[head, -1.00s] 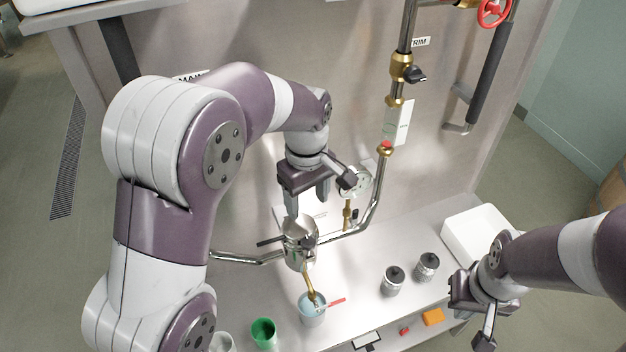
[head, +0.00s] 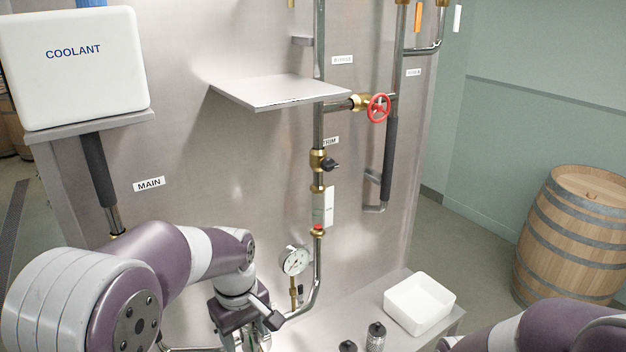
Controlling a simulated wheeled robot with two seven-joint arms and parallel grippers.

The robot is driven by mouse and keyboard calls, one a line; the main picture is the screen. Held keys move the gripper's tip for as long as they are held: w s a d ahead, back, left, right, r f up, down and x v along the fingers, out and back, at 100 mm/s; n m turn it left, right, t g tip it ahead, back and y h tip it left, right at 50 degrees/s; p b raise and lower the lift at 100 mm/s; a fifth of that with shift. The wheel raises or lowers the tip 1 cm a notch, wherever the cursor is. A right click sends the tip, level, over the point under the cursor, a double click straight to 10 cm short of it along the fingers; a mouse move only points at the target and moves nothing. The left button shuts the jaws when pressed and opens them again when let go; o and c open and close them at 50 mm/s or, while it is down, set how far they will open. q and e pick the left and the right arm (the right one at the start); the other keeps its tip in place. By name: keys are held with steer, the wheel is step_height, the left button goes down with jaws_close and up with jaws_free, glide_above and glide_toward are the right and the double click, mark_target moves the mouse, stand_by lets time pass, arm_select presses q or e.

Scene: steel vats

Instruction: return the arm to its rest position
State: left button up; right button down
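My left arm comes in from the left in the head view, bent over the bench in front of the steel panel. Its gripper (head: 244,345) points down at the bottom edge, left of the pressure gauge (head: 295,261). Its fingertips are cut off or hidden, so its opening does not show. My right arm shows only as a purple and white link at the bottom right corner. Its gripper is outside the picture.
A white tray (head: 419,303) and two dark-capped metal canisters (head: 375,337) (head: 347,346) stand on the bench. Pipes with a black-handled valve (head: 331,164) and a red handwheel (head: 378,108) run up the panel. A steel shelf (head: 280,91) juts out. A white COOLANT tank (head: 75,68) is upper left; a barrel (head: 572,235) is right.

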arm_select(q)
steer(key=s+a+f+m+b, duration=0.3)
steer(key=s+f+b, duration=0.3)
steer(key=f, duration=0.5)
steer(key=s+a+f+m+b, duration=0.3)
steer(key=s+f+m+b, duration=0.2)
steer(key=f+b, duration=0.5)
steer(key=shift+s+f+t, duration=0.4)
steer(key=shift+s+f, duration=0.1)
steer(key=shift+s, duration=0.4)
arm_select(e)
step_height(320, 180, down, 17)
steer(key=w, duration=0.1)
steer(key=shift+w+r, duration=0.15)
arm_select(q)
steer(key=shift+w, duration=0.1)
arm_select(e)
steer(key=shift+w, duration=0.15)
